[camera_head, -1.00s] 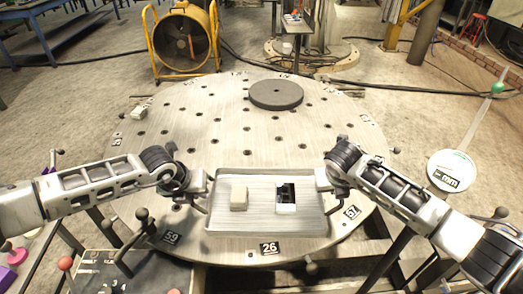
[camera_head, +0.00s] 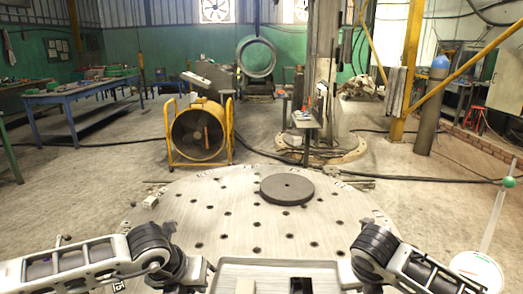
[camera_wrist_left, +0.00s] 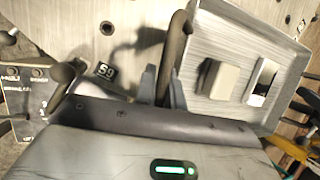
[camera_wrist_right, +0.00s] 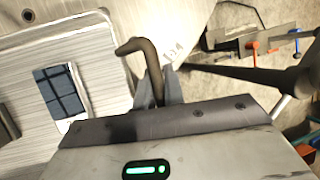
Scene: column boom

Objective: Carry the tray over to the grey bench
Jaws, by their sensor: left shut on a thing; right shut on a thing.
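The metal tray (camera_head: 278,264) is at the bottom edge of the head view, its near part cut off. My left gripper (camera_wrist_left: 163,86) is shut on the dark bent handle at one end of the tray, seen in the left wrist view. My right gripper (camera_wrist_right: 156,86) is shut on the handle at the other end. In the tray are a beige block (camera_wrist_left: 221,80) and a white piece with a dark panel (camera_wrist_right: 60,92). I cannot tell whether the tray touches the round table. I cannot pick out a grey bench.
The round, holed metal table (camera_head: 225,225) lies ahead, with a dark disc (camera_head: 287,189) on it. Beyond stand a yellow fan (camera_head: 199,132), a small stand (camera_head: 305,122) and a column. A blue table (camera_head: 85,92) is at the far left. Cables cross the floor.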

